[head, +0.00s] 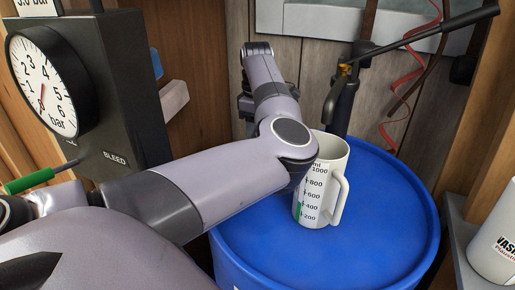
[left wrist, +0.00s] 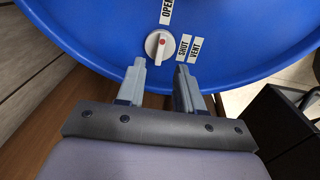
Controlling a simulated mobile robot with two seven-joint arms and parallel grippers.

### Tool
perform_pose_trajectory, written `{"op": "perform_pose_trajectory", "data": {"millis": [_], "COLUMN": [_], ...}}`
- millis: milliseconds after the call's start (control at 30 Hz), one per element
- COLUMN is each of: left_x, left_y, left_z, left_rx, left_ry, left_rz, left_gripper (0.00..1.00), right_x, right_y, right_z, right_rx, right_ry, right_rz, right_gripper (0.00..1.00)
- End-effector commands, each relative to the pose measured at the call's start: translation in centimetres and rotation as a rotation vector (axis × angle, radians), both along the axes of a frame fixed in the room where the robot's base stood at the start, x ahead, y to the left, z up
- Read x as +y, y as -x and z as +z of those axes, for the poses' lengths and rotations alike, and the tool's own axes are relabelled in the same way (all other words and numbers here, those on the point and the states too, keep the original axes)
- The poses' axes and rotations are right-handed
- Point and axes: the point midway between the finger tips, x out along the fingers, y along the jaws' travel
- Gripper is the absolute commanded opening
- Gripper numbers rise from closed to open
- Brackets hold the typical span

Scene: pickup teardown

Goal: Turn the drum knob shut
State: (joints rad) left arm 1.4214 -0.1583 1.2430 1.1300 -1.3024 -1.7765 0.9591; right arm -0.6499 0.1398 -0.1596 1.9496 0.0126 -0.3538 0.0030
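The round pale knob (left wrist: 160,45) with a red dot is on the drum. An OPEN label (left wrist: 166,12) is above it, and SHUT (left wrist: 184,47) and VENT (left wrist: 196,48) labels are to its right. Which label the knob points at is not clear. My left gripper (left wrist: 160,68) is open and empty, its fingertips just below the knob, one to each side. In the head view this gripper is hidden. My right gripper is not in view.
A measuring jug (head: 320,180) stands on the drum lid beside my left arm. A pressure gauge box (head: 90,90) is at the left. A black-handled lever tool (head: 420,35) is behind the drum. A white container (head: 495,240) is on a shelf at the right.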

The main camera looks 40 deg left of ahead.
Motion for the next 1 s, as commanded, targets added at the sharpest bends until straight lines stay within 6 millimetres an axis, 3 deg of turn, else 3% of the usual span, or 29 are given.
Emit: {"op": "perform_pose_trajectory", "data": {"millis": [500,833,867,933,967,1000], "left_x": [-0.1,-0.1,-0.1,0.0,-0.1,0.0], "left_y": [0.1,0.1,0.1,0.1,0.1,0.1], "left_z": [-6.5,-7.1,-7.1,-7.0,-7.0,-7.0], "left_rx": [0.002,0.001,0.001,0.001,0.001,0.001], "left_ry": [0.002,0.001,0.001,0.001,0.001,0.001], "left_rz": [-0.001,0.0,0.0,0.0,0.0,0.0], "left_gripper": [0.36,0.36,0.3,0.07,0.0,0.0], "right_x": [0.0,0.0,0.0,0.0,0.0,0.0], "right_y": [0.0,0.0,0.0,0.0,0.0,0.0], "right_z": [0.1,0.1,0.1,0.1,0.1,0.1], "right_rx": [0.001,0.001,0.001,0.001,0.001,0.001], "right_ry": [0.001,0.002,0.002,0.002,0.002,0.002], "right_rz": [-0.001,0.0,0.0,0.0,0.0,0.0], "right_gripper": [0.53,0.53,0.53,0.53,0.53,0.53]}}
